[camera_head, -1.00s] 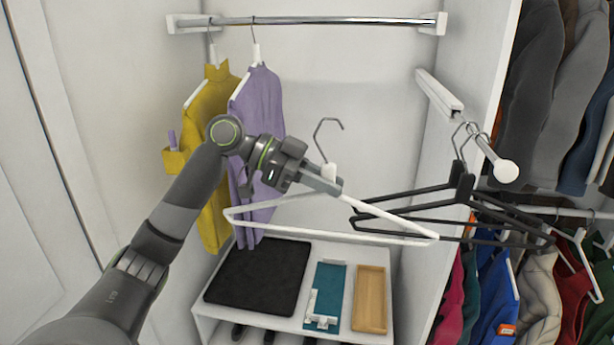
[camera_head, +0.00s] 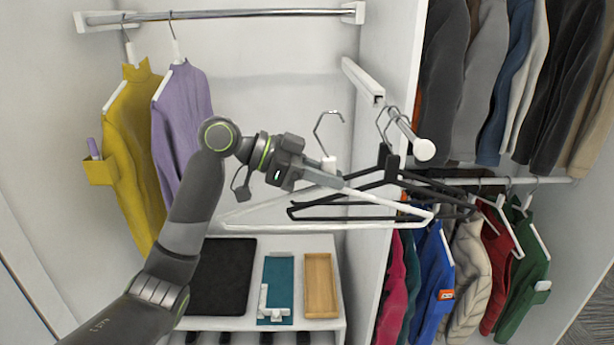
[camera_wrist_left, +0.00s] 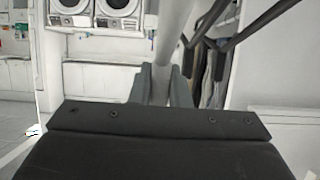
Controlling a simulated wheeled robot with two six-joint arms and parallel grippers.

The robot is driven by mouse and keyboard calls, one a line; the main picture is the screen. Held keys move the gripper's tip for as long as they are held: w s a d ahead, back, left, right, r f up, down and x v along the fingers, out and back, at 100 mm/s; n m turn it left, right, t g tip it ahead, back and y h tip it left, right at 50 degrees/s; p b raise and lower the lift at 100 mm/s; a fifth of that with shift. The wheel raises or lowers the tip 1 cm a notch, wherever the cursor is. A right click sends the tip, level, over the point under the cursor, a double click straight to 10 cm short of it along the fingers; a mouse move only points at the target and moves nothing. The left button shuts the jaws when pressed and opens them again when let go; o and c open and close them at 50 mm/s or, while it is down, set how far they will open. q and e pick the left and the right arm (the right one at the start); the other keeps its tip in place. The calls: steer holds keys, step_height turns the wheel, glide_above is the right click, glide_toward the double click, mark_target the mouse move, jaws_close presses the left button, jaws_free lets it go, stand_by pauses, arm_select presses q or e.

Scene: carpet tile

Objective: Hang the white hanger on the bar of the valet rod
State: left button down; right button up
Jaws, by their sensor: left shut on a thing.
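The white hanger (camera_head: 382,221) is held upright by my left gripper (camera_head: 334,182), which is shut on it just below the hook. Its metal hook points up and hangs free, left of the valet rod (camera_head: 425,150). The rod's bar sticks out from a white rail on the closet side wall and ends in a white knob. Black hangers (camera_head: 385,165) hang from this bar, behind and right of the white hanger. In the left wrist view the white hanger (camera_wrist_left: 165,45) rises between the finger tips (camera_wrist_left: 164,88), with black arms beside it. My right gripper is not in view.
A chrome rail (camera_head: 250,14) holds a yellow garment (camera_head: 135,130) and a purple sweater (camera_head: 183,115) at left. A low shelf carries a black mat (camera_head: 222,275), a teal board (camera_head: 277,285) and a wooden tray (camera_head: 320,285). Clothes hang at right.

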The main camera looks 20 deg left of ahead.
arm_select(q)
steer(key=w+d, duration=0.1)
steer(key=d, duration=0.3)
steer(key=w+d+b, duration=0.1)
steer(key=d, duration=0.3)
steer(key=w+d, duration=0.2)
steer(key=d, duration=0.2)
steer(key=shift+d+b, duration=0.3)
steer(key=shift+f+b, duration=0.4)
steer(key=shift+f, duration=0.2)
steer(key=shift+a+f+b, duration=0.15)
steer(key=shift+f+b, duration=0.15)
steer(key=shift+f, duration=0.2)
steer(key=c, duration=1.3)
jaws_free()
